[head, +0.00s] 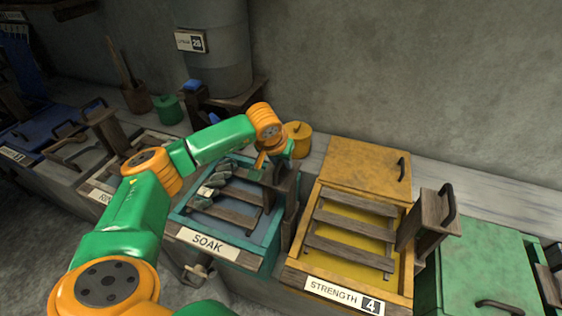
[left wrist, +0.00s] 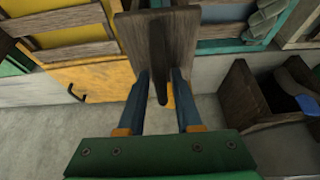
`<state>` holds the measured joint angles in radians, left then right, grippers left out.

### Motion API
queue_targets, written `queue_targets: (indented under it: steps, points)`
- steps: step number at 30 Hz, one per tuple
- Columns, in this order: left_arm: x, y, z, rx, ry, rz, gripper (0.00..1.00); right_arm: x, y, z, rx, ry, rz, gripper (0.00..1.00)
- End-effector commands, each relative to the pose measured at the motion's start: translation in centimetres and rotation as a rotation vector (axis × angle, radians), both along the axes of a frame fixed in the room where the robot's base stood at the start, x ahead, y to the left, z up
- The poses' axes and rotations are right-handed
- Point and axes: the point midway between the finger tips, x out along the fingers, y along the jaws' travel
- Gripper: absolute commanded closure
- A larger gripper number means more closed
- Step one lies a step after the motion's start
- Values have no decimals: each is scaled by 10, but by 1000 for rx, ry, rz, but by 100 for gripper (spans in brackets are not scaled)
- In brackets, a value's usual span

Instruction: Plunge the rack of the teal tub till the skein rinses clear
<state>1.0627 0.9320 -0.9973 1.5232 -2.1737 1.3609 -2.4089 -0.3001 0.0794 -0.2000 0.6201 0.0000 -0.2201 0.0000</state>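The teal tub (head: 256,263) carries a SOAK label on its front. Its slatted wooden rack (head: 225,213) lies across the top, with a grey-green skein (head: 206,193) among the slats at the left. My left gripper (head: 278,163) is at the upright wooden board at the tub's right side; my arm partly hides it. In the left wrist view the board (left wrist: 180,32) has a dark handle (left wrist: 158,65). The blue fingers of my left gripper (left wrist: 160,85) stand on either side of the handle, with gaps showing. The water is mostly hidden. My right gripper is out of view.
A yellow STRENGTH tub (head: 395,285) with its own slatted rack and upright handle (head: 430,220) stands close on the right. A green lid (head: 480,270) is beyond it. A yellow pot (head: 298,140) and a grey barrel (head: 215,50) stand behind.

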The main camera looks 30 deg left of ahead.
Motion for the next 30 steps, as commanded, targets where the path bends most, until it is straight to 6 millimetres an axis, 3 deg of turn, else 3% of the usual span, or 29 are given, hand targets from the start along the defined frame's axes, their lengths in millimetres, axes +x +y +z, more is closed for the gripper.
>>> queue_targets:
  steps: [1, 6, 7, 15, 27, 30]
  points:
    - [0, 0, 0, 0, 1, 0, 50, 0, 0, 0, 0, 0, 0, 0]
    - [0, 0, -1, 0, 2, 0, 4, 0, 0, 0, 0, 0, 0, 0]
    - [0, 0, -1, 0, 2, 0, 0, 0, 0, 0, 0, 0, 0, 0]
    - [-1, 0, 4, 0, 3, 0, 0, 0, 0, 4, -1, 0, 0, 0]
    - [-1, 0, 70, 0, 2, 0, 0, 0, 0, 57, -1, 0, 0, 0]
    - [-1, 0, 72, 1, 4, 1, 0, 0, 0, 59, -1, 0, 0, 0]
